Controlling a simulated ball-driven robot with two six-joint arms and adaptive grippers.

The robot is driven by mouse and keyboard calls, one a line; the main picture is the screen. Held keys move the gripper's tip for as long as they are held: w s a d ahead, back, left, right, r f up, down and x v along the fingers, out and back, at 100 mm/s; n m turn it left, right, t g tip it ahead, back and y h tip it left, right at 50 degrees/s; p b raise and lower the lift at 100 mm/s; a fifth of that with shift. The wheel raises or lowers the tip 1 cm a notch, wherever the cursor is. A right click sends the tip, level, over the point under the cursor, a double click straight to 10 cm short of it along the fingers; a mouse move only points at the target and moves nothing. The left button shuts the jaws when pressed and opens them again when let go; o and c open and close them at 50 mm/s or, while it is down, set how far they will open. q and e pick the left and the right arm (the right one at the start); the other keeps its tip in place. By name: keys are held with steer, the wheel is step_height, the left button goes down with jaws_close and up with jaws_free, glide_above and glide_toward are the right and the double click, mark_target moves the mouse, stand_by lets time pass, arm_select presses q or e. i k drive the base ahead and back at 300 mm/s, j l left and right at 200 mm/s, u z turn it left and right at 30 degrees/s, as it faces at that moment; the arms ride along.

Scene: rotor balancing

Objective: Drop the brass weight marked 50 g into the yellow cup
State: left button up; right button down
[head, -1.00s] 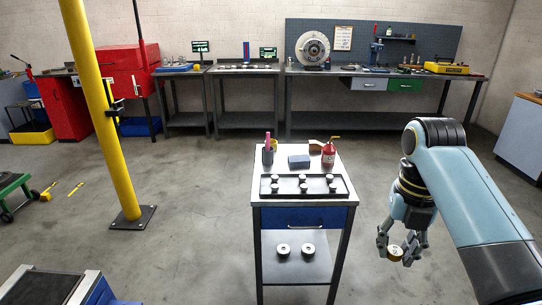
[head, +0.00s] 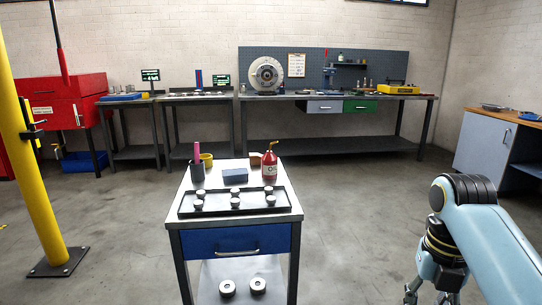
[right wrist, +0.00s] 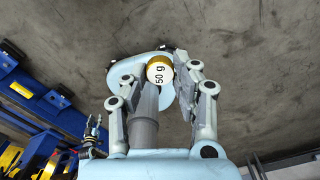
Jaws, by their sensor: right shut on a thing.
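My right gripper (right wrist: 172,75) is shut on the brass weight (right wrist: 159,71), whose white face reads "50 g" in the right wrist view. In the head view my right gripper (head: 426,298) is at the bottom edge, right of the cart and apart from it; the weight cannot be made out there. A yellow cup (head: 206,160) stands upright at the back left of the cart top (head: 284,217), behind a dark holder with a pink item. My left gripper does not show in the head view.
The cart also bears a black tray (head: 185,213) with several weights, a blue block (head: 235,175) and a red bottle (head: 270,165). Two more weights lie on its lower shelf. A yellow post (head: 35,170) stands left; a long workbench (head: 340,97) is behind. Floor right of the cart is clear.

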mark_target(207, 165)
steer(key=i+l+z, duration=0.65)
steer(key=z, duration=0.25)
steer(key=i+z, duration=0.5)
steer(key=i+l+u, duration=0.1)
steer(key=i+u, duration=0.15)
steer(key=i, duration=0.35)
steer(key=i+l+u, duration=0.2)
steer(key=i, duration=0.4)
steer(key=i+j+u, duration=0.15)
steer(key=u, duration=0.3)
steer(key=i+u, duration=0.65)
steer(key=u, duration=0.25)
steer(key=i+l+u, duration=0.2)
steer(key=u, duration=0.25)
steer(key=i+l+u, duration=0.25)
steer(key=u, duration=0.2)
steer(key=i+u, duration=0.2)
steer(key=u, duration=0.25)
steer(key=i+l+u, duration=0.15)
steer(key=u, duration=0.3)
steer(key=i+l+u, duration=0.2)
steer(key=u, duration=0.3)
steer(key=i+l+u, duration=0.15)
steer(key=u, duration=0.3)
steer(key=i+l+u, duration=0.1)
steer(key=l+u, duration=0.35)
steer(key=j, duration=0.1)
